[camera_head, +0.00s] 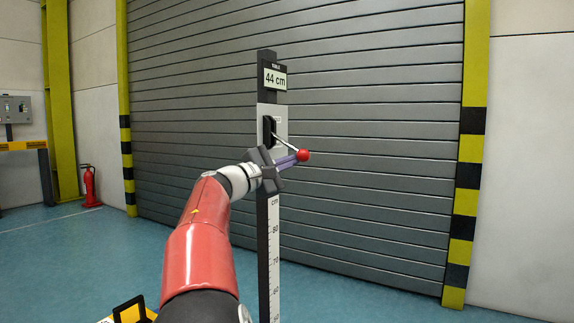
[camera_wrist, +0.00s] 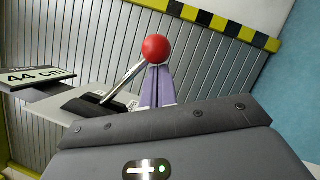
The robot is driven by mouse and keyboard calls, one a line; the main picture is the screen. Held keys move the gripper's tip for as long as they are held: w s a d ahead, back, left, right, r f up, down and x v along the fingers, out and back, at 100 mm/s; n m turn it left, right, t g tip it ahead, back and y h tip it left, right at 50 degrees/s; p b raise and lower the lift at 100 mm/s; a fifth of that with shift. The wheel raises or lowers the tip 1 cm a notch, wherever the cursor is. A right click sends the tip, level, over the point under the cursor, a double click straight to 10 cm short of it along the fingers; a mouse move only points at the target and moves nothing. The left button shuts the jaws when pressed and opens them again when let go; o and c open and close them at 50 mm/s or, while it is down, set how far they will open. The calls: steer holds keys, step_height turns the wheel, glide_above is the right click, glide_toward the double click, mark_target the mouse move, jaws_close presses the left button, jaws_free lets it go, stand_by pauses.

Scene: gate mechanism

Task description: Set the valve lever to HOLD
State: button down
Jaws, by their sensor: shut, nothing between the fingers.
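The valve lever (camera_head: 283,143) is a thin metal rod with a red ball knob (camera_head: 303,155). It comes out of a black slot on a light plate (camera_head: 279,118) on the dark post. In the wrist view the rod (camera_wrist: 124,82) runs up and right to the red knob (camera_wrist: 155,48). My gripper (camera_head: 296,158) is shut with nothing between its purple-grey fingers. In the wrist view its fingertips (camera_wrist: 155,72) are right at the knob's underside; I cannot tell whether they touch. My gripper hides the lower part of the plate, and I cannot read the position labels.
A sign reading 44 cm (camera_head: 275,79) is on the post above the plate, and a centimetre scale (camera_head: 274,255) runs below. A grey slatted shutter (camera_head: 380,110) stands behind. A red fire extinguisher (camera_head: 90,187) is at far left. The blue floor right of the post is clear.

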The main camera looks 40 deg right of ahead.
steer(key=shift+s+d+r, duration=0.1)
steer(key=shift+s, duration=0.05)
step_height(320, 180, up, 8)
steer(key=s+d+n+t+h, duration=0.1)
steer(key=n+t, duration=0.5)
steer(key=n, duration=0.7)
steer(key=shift+s+r+n, duration=0.15)
steer(key=shift+s+n, duration=0.15)
steer(key=shift+s, duration=0.45)
steer(key=shift+r, duration=0.1)
